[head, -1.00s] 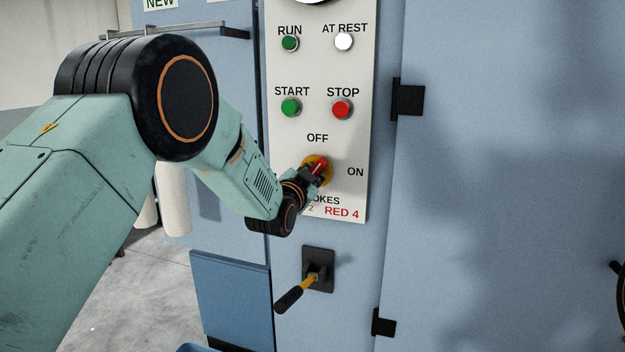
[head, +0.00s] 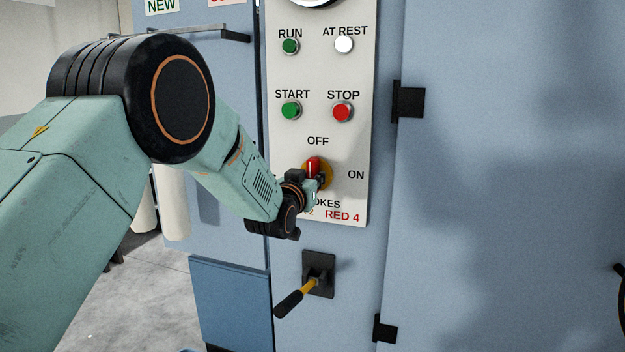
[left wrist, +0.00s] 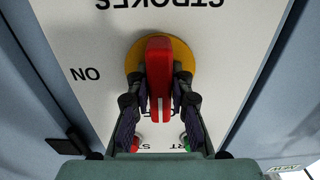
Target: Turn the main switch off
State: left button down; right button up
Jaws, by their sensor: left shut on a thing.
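The main switch is a red handle (head: 313,165) on a round yellow plate (head: 328,178), low on the white control panel (head: 360,130). The handle stands upright, its tip pointing up toward the OFF label (head: 318,141); the ON label (head: 356,175) is to its right. My left gripper (head: 311,182) is shut on the handle from the lower left. My right gripper is not in view.
Green START (head: 291,110) and red STOP (head: 342,111) buttons sit above the switch. Below it a lever with a black grip (head: 289,303) juts out. Black hinges (head: 409,99) stick out from the blue door (head: 500,200) at right.

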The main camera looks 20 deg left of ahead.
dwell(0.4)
pick_arm(q)
jog(key=c, duration=1.2)
grip_release()
jog(key=shift+f, duration=0.1)
jog(key=s, duration=1.2)
jog(key=shift+a, duration=0.2)
